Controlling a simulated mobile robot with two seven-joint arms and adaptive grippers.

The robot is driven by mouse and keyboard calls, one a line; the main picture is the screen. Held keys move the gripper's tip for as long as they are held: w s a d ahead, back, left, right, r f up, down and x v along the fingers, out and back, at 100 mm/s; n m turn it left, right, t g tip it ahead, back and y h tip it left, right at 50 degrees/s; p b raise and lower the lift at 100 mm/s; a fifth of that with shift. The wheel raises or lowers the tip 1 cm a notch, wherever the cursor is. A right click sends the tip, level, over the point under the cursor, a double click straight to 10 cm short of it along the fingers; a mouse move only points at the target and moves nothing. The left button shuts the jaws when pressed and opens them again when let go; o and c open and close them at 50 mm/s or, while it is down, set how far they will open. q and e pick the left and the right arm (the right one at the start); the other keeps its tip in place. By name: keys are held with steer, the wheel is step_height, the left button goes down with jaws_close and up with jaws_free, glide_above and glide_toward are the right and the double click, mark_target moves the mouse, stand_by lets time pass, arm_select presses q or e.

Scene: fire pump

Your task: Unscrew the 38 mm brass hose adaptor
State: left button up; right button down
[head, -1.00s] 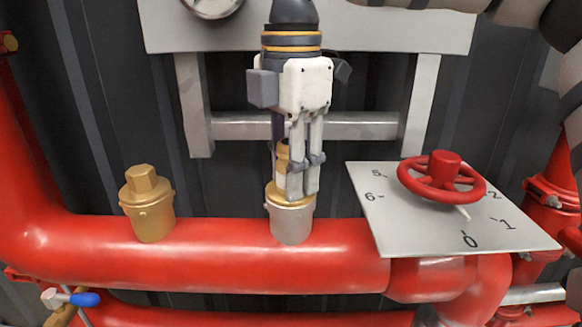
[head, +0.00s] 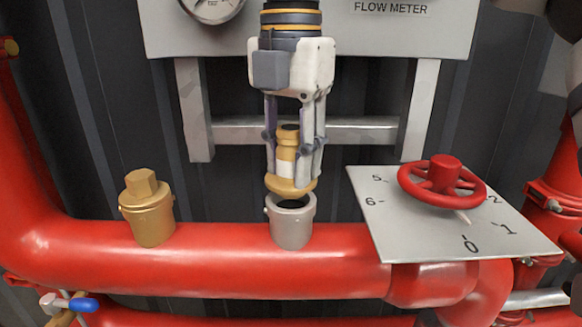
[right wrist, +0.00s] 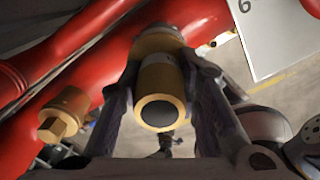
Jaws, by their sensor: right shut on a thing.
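The brass hose adaptor (head: 286,170) has a wide flange at its lower end and a pale band on its body. My right gripper (head: 293,158) points down and is shut on it, one finger on each side. The adaptor is just above the grey socket (head: 290,228) on the red pipe, and the socket's dark opening shows under the flange. In the right wrist view the adaptor (right wrist: 160,82) lies between the fingers, its open round end facing the camera. My left gripper is not in view.
A brass hex-headed cap (head: 147,205) sits on the pipe (head: 200,262) to the left. A red handwheel (head: 441,182) over a numbered plate (head: 405,225) stands at the right. A grey frame and gauge panel (head: 350,40) are behind the gripper.

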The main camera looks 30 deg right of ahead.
mark_target(291, 128)
steer(key=shift+r, duration=1.75)
